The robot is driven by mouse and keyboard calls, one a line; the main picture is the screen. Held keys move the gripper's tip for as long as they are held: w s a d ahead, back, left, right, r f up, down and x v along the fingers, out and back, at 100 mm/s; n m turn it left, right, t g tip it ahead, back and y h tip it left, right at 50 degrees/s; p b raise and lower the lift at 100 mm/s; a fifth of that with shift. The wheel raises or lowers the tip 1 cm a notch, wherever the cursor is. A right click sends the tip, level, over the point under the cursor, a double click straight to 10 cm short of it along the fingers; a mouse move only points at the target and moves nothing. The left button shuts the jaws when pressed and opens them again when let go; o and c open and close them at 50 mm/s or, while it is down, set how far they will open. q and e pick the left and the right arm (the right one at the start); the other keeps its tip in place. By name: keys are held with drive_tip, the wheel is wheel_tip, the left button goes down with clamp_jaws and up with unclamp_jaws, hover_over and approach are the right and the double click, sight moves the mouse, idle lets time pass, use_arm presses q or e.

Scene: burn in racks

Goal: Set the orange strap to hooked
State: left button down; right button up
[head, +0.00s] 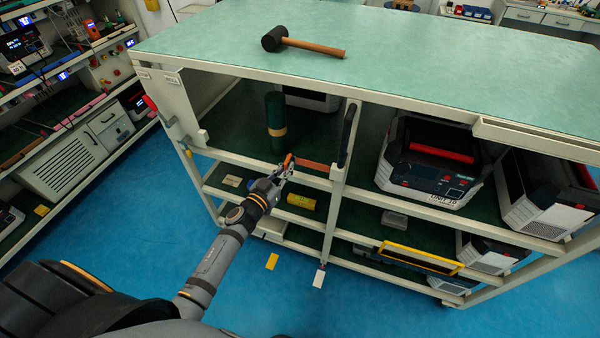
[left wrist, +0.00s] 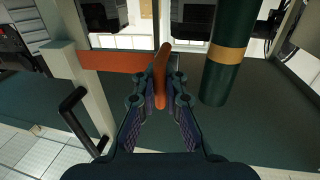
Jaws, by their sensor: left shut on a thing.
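The fingers are shut on this end. The strap's end is held in the open bay, away from the left upright post (head: 178,108). Any hook for it is not clearly visible. My right gripper is not in view.
A dark green roll (head: 275,122) with a tan band stands on the shelf just behind my gripper. A black handle (head: 347,135) is on the right post. A mallet (head: 310,46) lies on the green top. Instruments (head: 432,160) fill the right bay.

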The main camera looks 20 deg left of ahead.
use_arm(q)
drive_tip(key=a+b, duration=0.8)
drive_tip(key=a, duration=2)
drive_tip(key=shift+w+a+f, duration=0.25)
drive_tip(key=shift+w, duration=0.1)
drive_tip(key=c, duration=1.4)
unclamp_jaws()
drive_tip(key=shift+s+a+r, duration=0.1)
drive_tip(key=shift+s, duration=0.05)
drive_tip(key=shift+r, duration=0.1)
